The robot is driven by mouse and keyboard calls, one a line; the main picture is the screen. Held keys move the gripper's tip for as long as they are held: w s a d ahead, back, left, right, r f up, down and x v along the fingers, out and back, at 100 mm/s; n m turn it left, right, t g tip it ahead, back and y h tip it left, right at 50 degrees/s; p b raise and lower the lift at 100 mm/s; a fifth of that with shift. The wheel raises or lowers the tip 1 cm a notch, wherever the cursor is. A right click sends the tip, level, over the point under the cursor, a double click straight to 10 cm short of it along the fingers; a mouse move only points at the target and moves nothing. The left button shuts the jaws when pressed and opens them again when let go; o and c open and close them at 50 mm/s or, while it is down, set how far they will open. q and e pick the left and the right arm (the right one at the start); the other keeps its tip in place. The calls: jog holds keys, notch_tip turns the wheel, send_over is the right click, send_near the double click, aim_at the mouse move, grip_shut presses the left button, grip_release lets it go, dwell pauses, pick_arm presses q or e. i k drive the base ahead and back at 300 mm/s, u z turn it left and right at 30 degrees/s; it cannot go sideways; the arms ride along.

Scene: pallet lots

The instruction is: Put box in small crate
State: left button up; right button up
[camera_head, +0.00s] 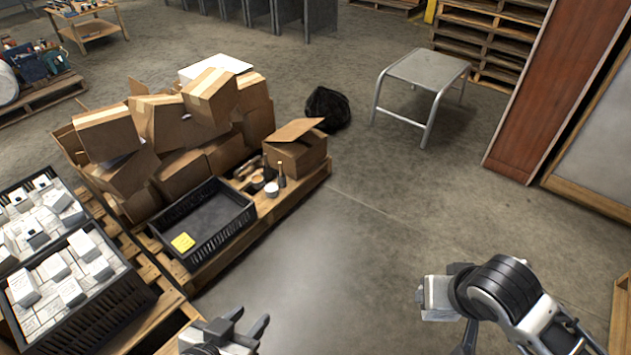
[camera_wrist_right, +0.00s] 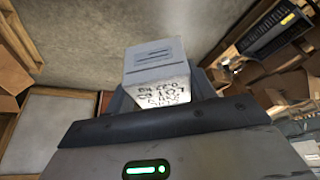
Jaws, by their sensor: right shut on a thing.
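A small white box (camera_wrist_right: 155,62) with dark lettering on one face shows in the right wrist view. My right gripper (camera_wrist_right: 160,95) is shut on it. In the head view the box (camera_head: 433,298) is held at the lower right, above open floor. The black crate (camera_head: 210,240) stands on a wooden pallet at centre left, well left of the box. It is empty apart from a yellow label inside. It also shows at the upper right of the right wrist view (camera_wrist_right: 268,40). My left gripper (camera_head: 251,319) is open and empty at the bottom edge.
Black crates full of white boxes (camera_head: 125,300) stand on a pallet at the left. Cardboard boxes (camera_head: 185,170) are piled behind the empty crate, with bottles and small jars (camera_head: 271,187) beside it. A grey metal table (camera_head: 425,68) stands farther back. The middle floor is clear.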

aim_at(227, 208)
jog(key=i, duration=3.1)
jog(key=u, duration=3.95)
